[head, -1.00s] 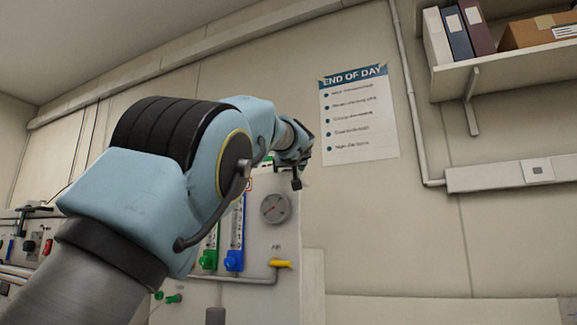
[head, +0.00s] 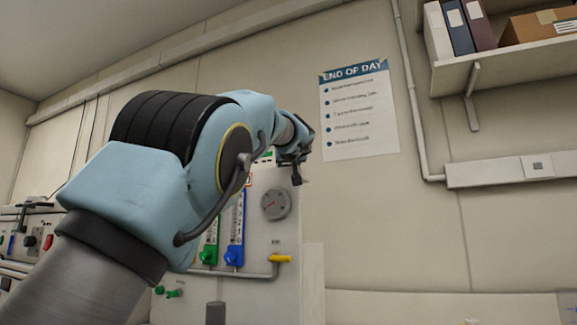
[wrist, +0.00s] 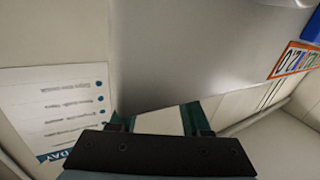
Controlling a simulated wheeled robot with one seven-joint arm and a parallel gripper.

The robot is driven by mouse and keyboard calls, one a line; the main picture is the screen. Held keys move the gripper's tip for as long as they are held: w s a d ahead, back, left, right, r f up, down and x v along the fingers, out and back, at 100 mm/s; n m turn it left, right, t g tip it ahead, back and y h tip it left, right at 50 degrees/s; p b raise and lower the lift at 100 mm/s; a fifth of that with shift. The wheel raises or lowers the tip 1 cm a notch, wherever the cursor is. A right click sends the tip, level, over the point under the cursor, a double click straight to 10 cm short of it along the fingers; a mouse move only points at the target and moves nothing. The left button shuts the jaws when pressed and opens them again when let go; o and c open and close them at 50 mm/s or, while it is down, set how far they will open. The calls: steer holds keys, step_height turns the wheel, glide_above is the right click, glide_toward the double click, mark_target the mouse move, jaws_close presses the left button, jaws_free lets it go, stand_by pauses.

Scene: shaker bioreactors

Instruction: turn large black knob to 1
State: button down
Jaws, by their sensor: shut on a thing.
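My gripper (wrist: 157,122) shows at the bottom of the wrist view, with teal fingers in front of a black mount. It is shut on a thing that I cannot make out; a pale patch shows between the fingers. In the head view my arm hides the fingertips and the upper part of the grey equipment panel (head: 288,228) behind the wrist. I cannot clearly see the large black knob or its numbers. A small dark knob (head: 30,242) shows on equipment at the far left, well away from my gripper.
An END OF DAY poster (head: 359,110) hangs on the wall. A shelf (head: 510,55) sits at upper right.

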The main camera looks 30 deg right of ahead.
steer(key=shift+y, duration=0.3)
